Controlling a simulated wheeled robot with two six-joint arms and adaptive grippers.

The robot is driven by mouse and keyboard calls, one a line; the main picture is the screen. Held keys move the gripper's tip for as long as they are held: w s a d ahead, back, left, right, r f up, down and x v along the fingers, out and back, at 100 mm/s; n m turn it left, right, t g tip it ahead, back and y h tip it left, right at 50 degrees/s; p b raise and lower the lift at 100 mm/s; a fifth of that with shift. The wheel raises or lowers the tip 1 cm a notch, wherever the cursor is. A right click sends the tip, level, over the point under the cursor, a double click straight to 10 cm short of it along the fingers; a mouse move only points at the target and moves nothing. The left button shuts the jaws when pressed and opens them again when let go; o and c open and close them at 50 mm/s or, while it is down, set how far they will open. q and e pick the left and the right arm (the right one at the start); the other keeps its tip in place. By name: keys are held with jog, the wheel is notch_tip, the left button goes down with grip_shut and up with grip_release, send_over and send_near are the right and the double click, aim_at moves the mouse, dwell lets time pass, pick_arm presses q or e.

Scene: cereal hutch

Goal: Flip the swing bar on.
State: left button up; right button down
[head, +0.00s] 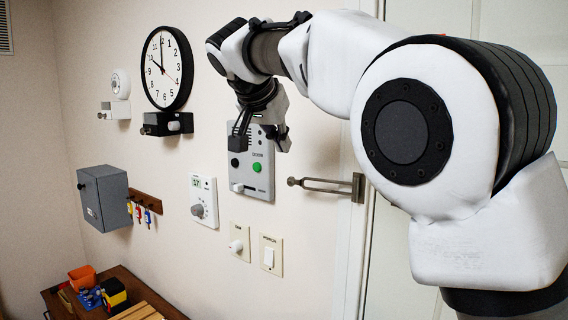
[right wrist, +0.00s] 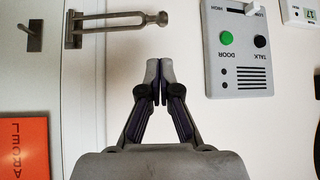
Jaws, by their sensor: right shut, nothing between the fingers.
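The swing bar (head: 325,185) is a grey metal loop hinged on a bracket at the door's edge. It points left over the wall, away from the door, and ends in a round knob. It also shows in the right wrist view (right wrist: 118,25), where a small grey post (right wrist: 33,38) stands on the door surface beyond its bracket. My right gripper (right wrist: 158,68) is shut and empty, its fingertips together and apart from the bar. In the head view my right gripper (head: 261,140) hangs in front of the intercom panel, left of and above the bar's knob. My left gripper is out of view.
The intercom panel (head: 257,185) is on the wall just left of the bar. A thermostat (head: 203,200), light switch (head: 271,255), clock (head: 167,68) and grey key box (head: 104,198) are also wall-mounted. My right arm covers much of the white door.

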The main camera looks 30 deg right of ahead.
aim_at(321, 185)
jog(key=shift+w+f, duration=0.1)
jog(key=p+x, duration=0.3)
jog(key=x, duration=0.6)
jog(key=shift+d, duration=0.1)
jog(key=shift+w+d+f, duration=0.2)
jog(key=shift+d+f, duration=0.1)
jog(key=shift+f, duration=0.05)
jog(key=shift+s+a, duration=0.1)
